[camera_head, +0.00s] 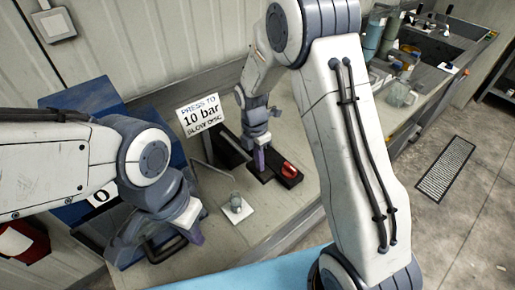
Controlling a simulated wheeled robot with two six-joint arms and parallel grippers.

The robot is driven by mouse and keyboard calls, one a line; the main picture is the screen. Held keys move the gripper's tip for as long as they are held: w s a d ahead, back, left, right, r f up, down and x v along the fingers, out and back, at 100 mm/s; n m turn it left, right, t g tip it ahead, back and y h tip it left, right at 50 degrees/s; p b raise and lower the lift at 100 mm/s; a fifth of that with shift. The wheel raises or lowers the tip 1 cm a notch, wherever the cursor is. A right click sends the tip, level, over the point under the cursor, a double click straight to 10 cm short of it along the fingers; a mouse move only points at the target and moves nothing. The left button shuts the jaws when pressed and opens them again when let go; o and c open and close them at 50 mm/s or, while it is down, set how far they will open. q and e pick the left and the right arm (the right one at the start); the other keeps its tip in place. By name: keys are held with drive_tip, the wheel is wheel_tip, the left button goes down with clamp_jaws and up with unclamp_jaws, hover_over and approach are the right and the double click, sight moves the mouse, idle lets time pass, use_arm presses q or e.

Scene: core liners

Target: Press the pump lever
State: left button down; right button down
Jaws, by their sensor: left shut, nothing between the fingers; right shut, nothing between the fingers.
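A black pump-like unit (292,181) with a red part (289,170) sits on the bench. A dark bar (229,150) rises from it toward the back left; I cannot tell for sure whether this is the pump lever. A white sign (202,114) behind it reads "PRESS TO 10 bar SLOW DISC". My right gripper (259,159) is shut and points down at the unit, left of the red part; whether it touches is unclear. My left gripper (196,236) is shut and empty at the front left, over the bench, away from the unit.
A small grey-green jar (236,201) stands on a white pad (238,213) between the grippers. A blue box (85,97) is behind my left arm. A sink and bottles (374,38) are at the back right. My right arm hides part of the bench.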

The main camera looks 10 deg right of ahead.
drive_tip(key=shift+s+d+f, duration=0.15)
drive_tip(key=shift+s+f, duration=0.4)
drive_tip(key=r+p, duration=0.1)
drive_tip(key=r, duration=0.1)
drive_tip(key=r+p, duration=0.1)
drive_tip(key=p, duration=0.1)
drive_tip(key=r+p, duration=0.2)
drive_tip(key=shift+w+r, duration=0.35)
drive_tip(key=shift+w, duration=0.05)
drive_tip(key=shift+w+r+b, duration=0.15)
drive_tip(key=shift+r+b, duration=0.3)
drive_tip(key=shift+b, duration=0.45)
wheel_tip(320, 180, up, 8)
drive_tip(key=b, duration=0.1)
drive_tip(key=shift+a+r+b, duration=0.2)
drive_tip(key=shift+r+b, duration=0.05)
drive_tip(key=shift+b, duration=0.05)
